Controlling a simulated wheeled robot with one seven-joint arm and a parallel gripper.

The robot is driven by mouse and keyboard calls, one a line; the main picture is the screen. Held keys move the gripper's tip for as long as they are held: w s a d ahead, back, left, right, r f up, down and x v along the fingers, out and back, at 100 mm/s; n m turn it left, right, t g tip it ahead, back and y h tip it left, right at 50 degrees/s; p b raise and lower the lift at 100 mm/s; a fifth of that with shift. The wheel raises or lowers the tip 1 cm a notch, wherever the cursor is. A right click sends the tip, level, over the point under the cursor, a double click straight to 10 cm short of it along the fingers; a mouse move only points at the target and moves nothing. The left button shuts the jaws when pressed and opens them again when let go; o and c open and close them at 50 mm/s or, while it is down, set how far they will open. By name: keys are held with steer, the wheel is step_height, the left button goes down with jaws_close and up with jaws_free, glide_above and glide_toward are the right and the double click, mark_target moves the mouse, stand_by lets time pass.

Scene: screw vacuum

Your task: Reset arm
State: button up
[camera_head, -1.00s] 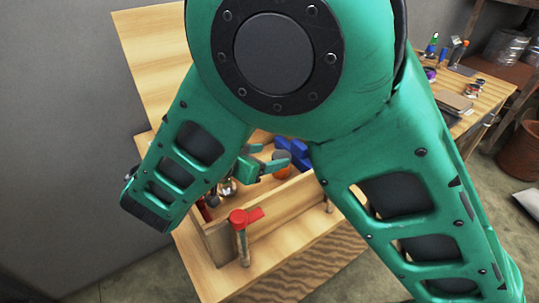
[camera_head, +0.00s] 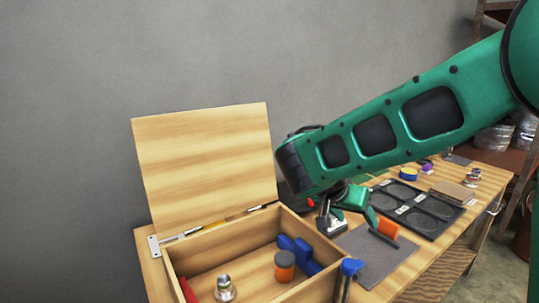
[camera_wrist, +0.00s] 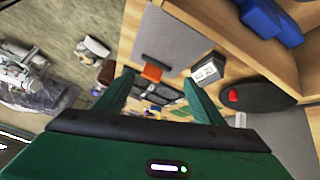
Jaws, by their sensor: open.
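My gripper (camera_head: 362,208) is above the table to the right of the wooden box, with its green fingers pointing right and down. In the wrist view my gripper (camera_wrist: 160,88) shows two fingers spread apart with nothing held between them. My arm reaches in from the right edge of the head view, clear of the box's inside. The open wooden box (camera_head: 208,249) has its lid raised at the back. Inside are an orange jar with a dark lid (camera_head: 285,266), a blue part (camera_head: 300,250) and a metal bulb-shaped piece (camera_head: 225,289).
A grey mat (camera_head: 375,258) lies right of the box, with an orange-and-black item (camera_head: 387,230) at its far side. A black tray with round recesses (camera_head: 425,205) lies farther right. A blue-topped clamp (camera_head: 351,267) stands at the box's near right corner. A grey wall is behind.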

steer(key=s+d+f+g+y, duration=0.2)
steer(key=s+d+g+y, duration=0.15)
steer(key=s+d, duration=1.2)
steer(key=s+d+f+g+y, duration=0.1)
steer(key=s+d+y, duration=0.2)
steer(key=s, duration=1.2)
steer(key=shift+s+d+n, duration=0.35)
steer(key=shift+s+n, duration=0.05)
steer(key=shift+f, duration=0.1)
steer(key=shift+w+f+g, duration=0.25)
steer(key=shift+w, duration=0.35)
